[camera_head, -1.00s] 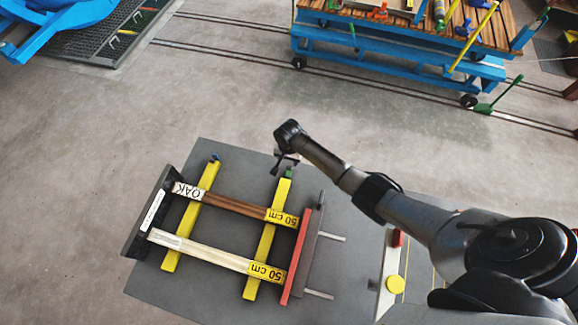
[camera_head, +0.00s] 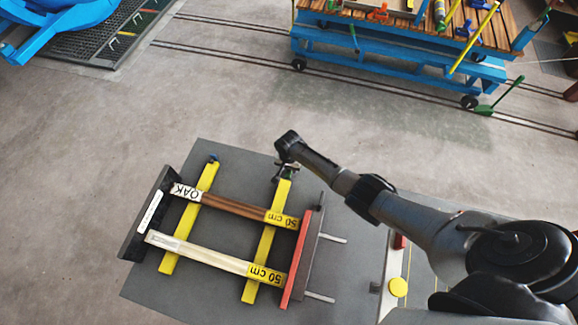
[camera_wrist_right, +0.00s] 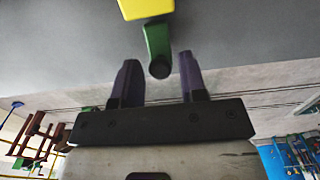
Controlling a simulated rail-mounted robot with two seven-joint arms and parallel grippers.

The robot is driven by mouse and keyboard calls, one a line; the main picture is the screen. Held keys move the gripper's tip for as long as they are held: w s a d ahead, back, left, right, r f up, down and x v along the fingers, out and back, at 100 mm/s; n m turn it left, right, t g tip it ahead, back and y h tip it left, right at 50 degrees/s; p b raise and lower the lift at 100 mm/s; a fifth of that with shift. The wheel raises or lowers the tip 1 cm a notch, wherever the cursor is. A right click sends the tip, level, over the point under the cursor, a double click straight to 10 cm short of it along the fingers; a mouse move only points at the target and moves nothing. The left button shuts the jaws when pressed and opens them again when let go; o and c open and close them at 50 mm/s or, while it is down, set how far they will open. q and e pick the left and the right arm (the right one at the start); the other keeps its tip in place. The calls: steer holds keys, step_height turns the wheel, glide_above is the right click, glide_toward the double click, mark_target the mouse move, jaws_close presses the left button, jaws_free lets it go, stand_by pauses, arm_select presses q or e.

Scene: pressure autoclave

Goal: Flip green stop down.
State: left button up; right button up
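A green stop (camera_wrist_right: 157,45) sits at the end of a yellow bar (camera_wrist_right: 146,8) in the right wrist view. The same bar (camera_head: 265,240) lies on the grey table in the head view, with its far end under my right gripper. My right gripper (camera_wrist_right: 158,62) is open, and the stop's dark rounded end lies between the two fingertips, with gaps seen on both sides. In the head view the right gripper (camera_head: 287,170) hides most of the stop. My left gripper is in neither view.
On the grey table (camera_head: 215,300) lie a brown oak beam (camera_head: 235,207), a pale beam (camera_head: 205,254), a second yellow bar (camera_head: 190,218), a black end plate (camera_head: 148,215) and a red plate (camera_head: 298,262). A blue cart (camera_head: 395,67) on rails stands beyond open floor.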

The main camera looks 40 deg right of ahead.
jaws_close()
steer(key=shift+w+d+f+g+y+b, duration=0.3)
steer(key=shift+f+g+y+b, duration=0.25)
steer(key=shift+b, duration=0.3)
steer(key=shift+d+g+y+b, duration=0.25)
steer(key=shift+y+b, duration=0.5)
steer(key=shift+o, duration=1)
jaws_free()
steer(key=shift+r, duration=0.1)
